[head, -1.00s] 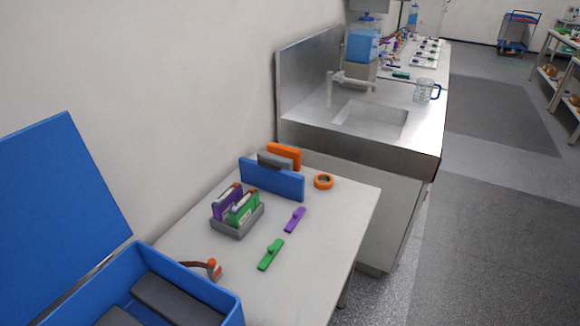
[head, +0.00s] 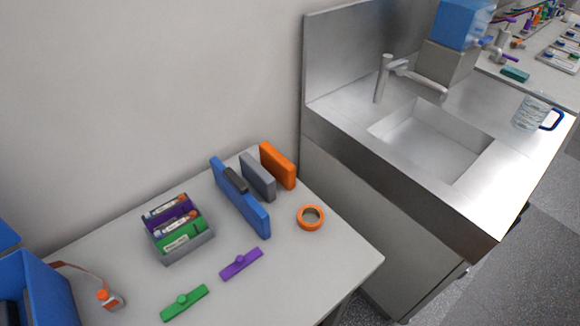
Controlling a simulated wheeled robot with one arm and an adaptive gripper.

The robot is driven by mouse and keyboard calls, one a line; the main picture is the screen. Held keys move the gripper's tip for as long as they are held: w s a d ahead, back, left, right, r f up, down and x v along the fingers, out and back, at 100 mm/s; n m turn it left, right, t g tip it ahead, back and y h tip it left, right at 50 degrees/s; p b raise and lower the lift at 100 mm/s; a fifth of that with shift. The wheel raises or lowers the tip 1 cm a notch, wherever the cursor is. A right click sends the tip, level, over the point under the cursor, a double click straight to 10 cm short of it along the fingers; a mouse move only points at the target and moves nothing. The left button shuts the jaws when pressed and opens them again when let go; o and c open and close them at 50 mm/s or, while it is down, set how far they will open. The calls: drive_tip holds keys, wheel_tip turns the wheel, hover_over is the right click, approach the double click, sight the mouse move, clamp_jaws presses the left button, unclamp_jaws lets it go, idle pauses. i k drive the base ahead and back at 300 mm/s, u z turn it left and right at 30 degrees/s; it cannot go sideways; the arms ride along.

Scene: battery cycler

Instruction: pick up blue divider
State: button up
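The blue divider (head: 240,200) is a long flat panel standing on edge on the white table (head: 335,262), with a dark piece at the middle of its top edge. A shorter grey panel (head: 258,177) and an orange panel (head: 278,166) stand just behind it to the right. My gripper is not in the head view.
A grey holder (head: 186,254) with purple and green battery packs stands left of the divider. Green (head: 184,303) and purple (head: 241,263) clips and an orange tape roll (head: 311,217) lie in front. A blue case (head: 38,290) is at the left; a steel sink (head: 430,137) adjoins the right.

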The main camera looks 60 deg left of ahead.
sight(230, 182)
drive_tip(key=i, duration=0.45)
drive_tip(key=u, duration=3.7)
drive_tip(key=i, duration=0.5)
drive_tip(key=z, duration=0.05)
